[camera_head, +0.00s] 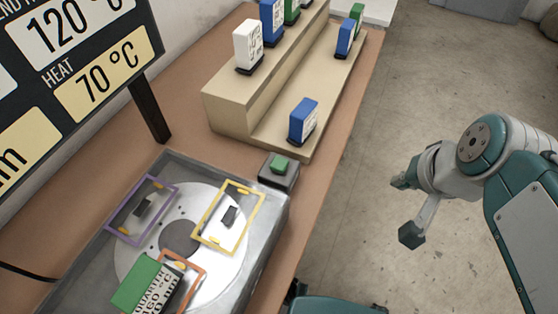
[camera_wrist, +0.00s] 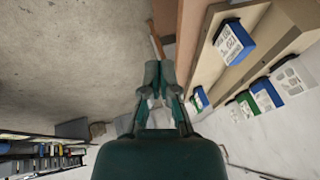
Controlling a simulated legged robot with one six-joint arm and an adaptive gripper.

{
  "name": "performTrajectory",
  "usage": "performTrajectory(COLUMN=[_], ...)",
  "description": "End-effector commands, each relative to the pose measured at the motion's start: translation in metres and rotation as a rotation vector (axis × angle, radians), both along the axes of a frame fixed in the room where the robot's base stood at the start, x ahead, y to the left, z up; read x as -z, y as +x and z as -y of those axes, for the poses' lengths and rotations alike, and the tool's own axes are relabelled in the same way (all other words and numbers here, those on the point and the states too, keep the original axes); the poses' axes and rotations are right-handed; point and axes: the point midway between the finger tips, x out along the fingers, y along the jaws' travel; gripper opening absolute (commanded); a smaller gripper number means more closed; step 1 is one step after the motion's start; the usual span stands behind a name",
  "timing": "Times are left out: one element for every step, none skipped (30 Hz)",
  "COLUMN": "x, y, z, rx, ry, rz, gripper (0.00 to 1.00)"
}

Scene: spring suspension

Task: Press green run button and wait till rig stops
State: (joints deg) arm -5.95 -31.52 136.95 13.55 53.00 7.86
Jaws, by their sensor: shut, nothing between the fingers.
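The green run button (camera_head: 280,163) sits on top of a small dark grey box (camera_head: 279,177) at the far right corner of the rig. The rig (camera_head: 273,215) is a metal box with a round pale disc (camera_head: 140,262) on top. My gripper (camera_head: 399,182) is out to the right of the bench, over the floor and well apart from the button. In the wrist view my gripper (camera_wrist: 159,68) has its two fingers close together, shut and empty. The button does not show in the wrist view.
Purple (camera_head: 122,235), yellow (camera_head: 256,212) and orange (camera_head: 196,268) frames lie on the disc. A stepped wooden shelf (camera_head: 225,112) holds several blocks. A sign (camera_head: 105,80) stands left.

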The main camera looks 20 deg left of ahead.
Motion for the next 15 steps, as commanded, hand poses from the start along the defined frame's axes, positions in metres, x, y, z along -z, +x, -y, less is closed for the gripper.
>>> performTrajectory(x=[0.002, 0.002, 0.002, 0.003, 0.003, 0.004, 0.005, 0.005, 0.007, 0.008, 0.009, 0.01, 0.012, 0.013, 0.014], y=[0.008, 0.012, 0.018, 0.022, 0.025, 0.03, 0.034, 0.037, 0.042, 0.045, 0.048, 0.052, 0.054, 0.057, 0.06], z=[-0.016, -0.026, -0.039, -0.049, -0.058, -0.072, -0.082, -0.092, -0.106, -0.117, -0.127, -0.141, -0.151, -0.162, -0.175], rx=[0.011, 0.022, 0.039, 0.051, 0.063, 0.08, 0.094, 0.107, 0.127, 0.141, 0.155, 0.176, 0.191, 0.206, 0.227], ry=[0.055, 0.089, 0.134, 0.167, 0.199, 0.242, 0.271, 0.301, 0.339, 0.366, 0.393, 0.426, 0.451, 0.474, 0.503], rz=[-0.044, -0.068, -0.103, -0.129, -0.158, -0.195, -0.226, -0.256, -0.296, -0.328, -0.359, -0.404, -0.436, -0.468, -0.51], gripper=[0.0, 0.0, 0.0, 0.0, 0.0, 0.0, 0.0, 0.0, 0.0, 0.0, 0.0, 0.0, 0.0, 0.0, 0.0])
